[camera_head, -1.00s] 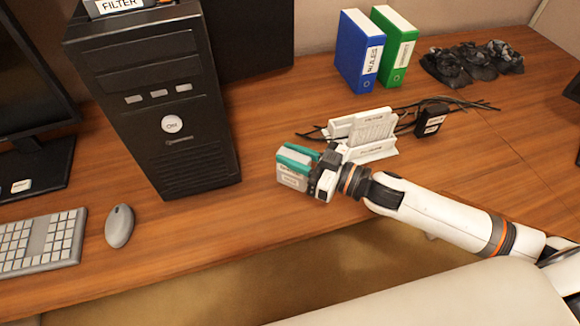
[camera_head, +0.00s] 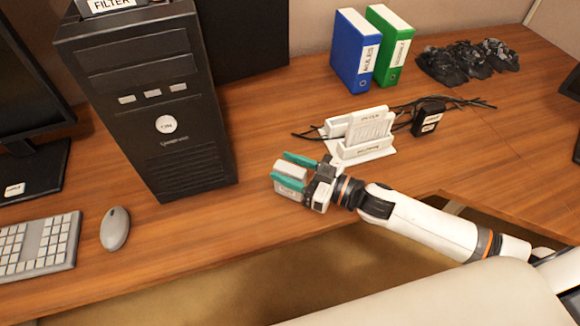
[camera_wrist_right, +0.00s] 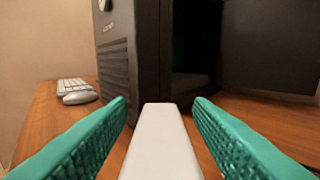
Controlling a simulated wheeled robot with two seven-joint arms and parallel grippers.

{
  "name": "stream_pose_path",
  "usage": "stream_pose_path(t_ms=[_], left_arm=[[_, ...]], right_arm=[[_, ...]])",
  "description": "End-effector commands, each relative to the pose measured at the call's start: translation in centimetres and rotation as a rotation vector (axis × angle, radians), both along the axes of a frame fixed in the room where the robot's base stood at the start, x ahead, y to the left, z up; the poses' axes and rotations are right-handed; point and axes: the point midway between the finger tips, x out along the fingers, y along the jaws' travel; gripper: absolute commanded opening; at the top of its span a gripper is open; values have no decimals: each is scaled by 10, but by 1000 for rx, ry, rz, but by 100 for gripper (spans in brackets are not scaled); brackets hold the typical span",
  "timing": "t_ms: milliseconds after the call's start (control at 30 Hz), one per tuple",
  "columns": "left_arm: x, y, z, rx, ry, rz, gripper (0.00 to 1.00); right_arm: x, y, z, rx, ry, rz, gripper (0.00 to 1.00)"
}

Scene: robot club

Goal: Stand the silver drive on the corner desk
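The silver drive (camera_head: 291,170) is a small pale block near the front edge of the corner desk (camera_head: 250,215), right of the black computer tower. It looks upright, and its base seems to be on the desk, though the contact is hard to make out. My right gripper (camera_head: 292,172) has teal fingers, one on each side of the drive. In the right wrist view the drive (camera_wrist_right: 162,145) stands between the two fingers (camera_wrist_right: 160,125), with a gap showing on both sides. The gripper is open around it. My left gripper is out of view.
A white dock (camera_head: 362,145) with black cables and a black adapter (camera_head: 428,117) lies right of the gripper. The black tower (camera_head: 150,100), mouse (camera_head: 115,228) and keyboard (camera_head: 38,245) are to the left. Blue (camera_head: 355,50) and green (camera_head: 389,45) binders stand behind.

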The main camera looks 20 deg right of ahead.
Motion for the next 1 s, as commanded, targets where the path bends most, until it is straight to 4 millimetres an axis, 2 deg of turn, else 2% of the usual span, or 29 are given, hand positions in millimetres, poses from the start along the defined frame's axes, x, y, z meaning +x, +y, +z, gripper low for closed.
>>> stream_pose_path(t_ms=[267,700,1000], left_arm=[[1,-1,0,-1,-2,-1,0],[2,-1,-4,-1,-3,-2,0],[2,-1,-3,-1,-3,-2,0]], right_arm=[[-3,-4,2,-1,1,-1,47],[-55,-58,1,-1,6,-1,47],[-78,-83,3,-1,1,0,47]])
